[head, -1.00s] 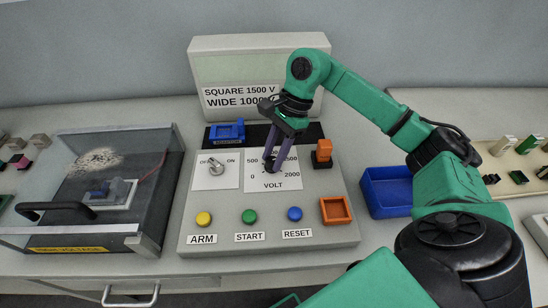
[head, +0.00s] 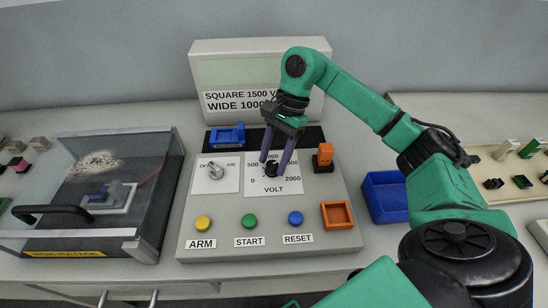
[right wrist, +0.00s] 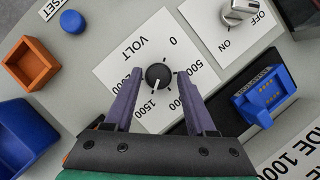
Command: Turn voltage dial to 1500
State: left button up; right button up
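The black voltage dial (right wrist: 158,76) sits on the white VOLT scale card (right wrist: 122,62). Its white pointer mark points toward the 1500 label in the right wrist view. In the head view, the dial (head: 271,169) is partly hidden by my fingers. My right gripper (right wrist: 160,72) is open, with one purple finger on each side of the dial and a visible gap to it. In the head view, the right gripper (head: 274,162) reaches down over the card. My left gripper is not in view.
An OFF/ON knob (head: 217,170) is left of the card, and an orange block (head: 325,153) is right of it. Yellow (head: 203,223), green (head: 249,220) and blue (head: 295,218) buttons line the front. A blue connector (head: 227,135) sits behind. A blue bin (head: 385,196) stands right.

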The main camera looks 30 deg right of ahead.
dwell(0.3)
jog(key=p+v, duration=0.3)
jog(key=v, duration=1.1)
jog(key=shift+r, duration=0.25)
